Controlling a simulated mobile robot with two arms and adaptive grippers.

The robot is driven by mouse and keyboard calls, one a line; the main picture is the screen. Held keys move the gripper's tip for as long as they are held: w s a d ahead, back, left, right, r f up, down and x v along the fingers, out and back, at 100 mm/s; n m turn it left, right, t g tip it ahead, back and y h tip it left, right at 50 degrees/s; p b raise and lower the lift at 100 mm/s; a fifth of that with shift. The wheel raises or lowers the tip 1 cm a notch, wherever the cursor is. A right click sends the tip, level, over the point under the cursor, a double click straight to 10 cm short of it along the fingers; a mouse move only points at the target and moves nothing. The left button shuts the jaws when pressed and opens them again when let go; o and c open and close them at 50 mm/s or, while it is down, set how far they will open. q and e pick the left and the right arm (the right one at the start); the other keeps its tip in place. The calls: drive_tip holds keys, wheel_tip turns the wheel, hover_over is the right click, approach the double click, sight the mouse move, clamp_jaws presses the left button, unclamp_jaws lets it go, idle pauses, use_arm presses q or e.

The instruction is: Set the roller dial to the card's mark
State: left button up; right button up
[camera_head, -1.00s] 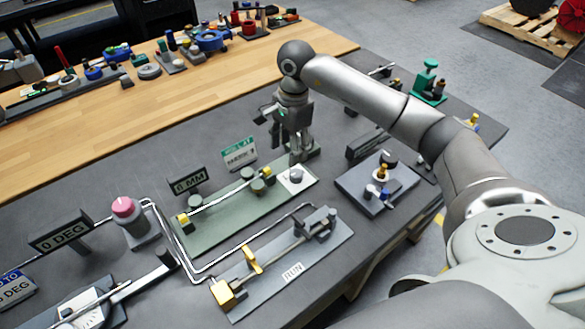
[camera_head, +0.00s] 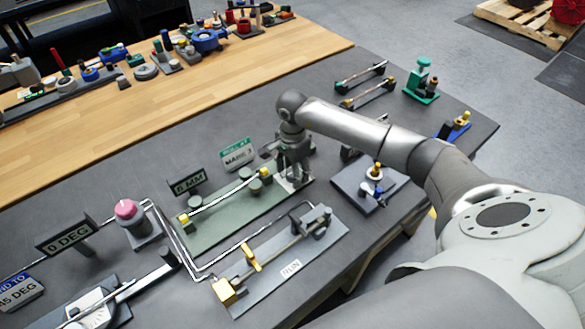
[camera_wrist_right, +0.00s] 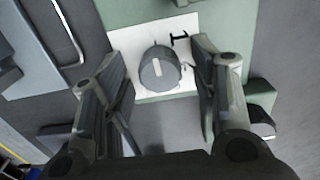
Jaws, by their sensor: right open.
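The roller dial (camera_wrist_right: 160,72) is a round grey knob with a pale pointer bar, on a white plate (camera_wrist_right: 126,41) in the right wrist view. A black mark like a "1" shows on the plate by the knob. My right gripper (camera_head: 294,176) points down over the dial end of the green base (camera_head: 205,232). In the wrist view its open fingers stand on either side of the knob; I cannot tell whether they touch it. In the head view the gripper hides the knob. The card (camera_head: 238,154) has a green top and seems to read "MARK 3". My left gripper is not in view.
A "0 MM" sign (camera_head: 188,182) stands behind the green base. A grey fixture marked "RUN" (camera_head: 290,266) lies in front. The wooden bench (camera_head: 160,100) behind holds several parts.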

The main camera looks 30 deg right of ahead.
drive_tip(key=c, duration=1)
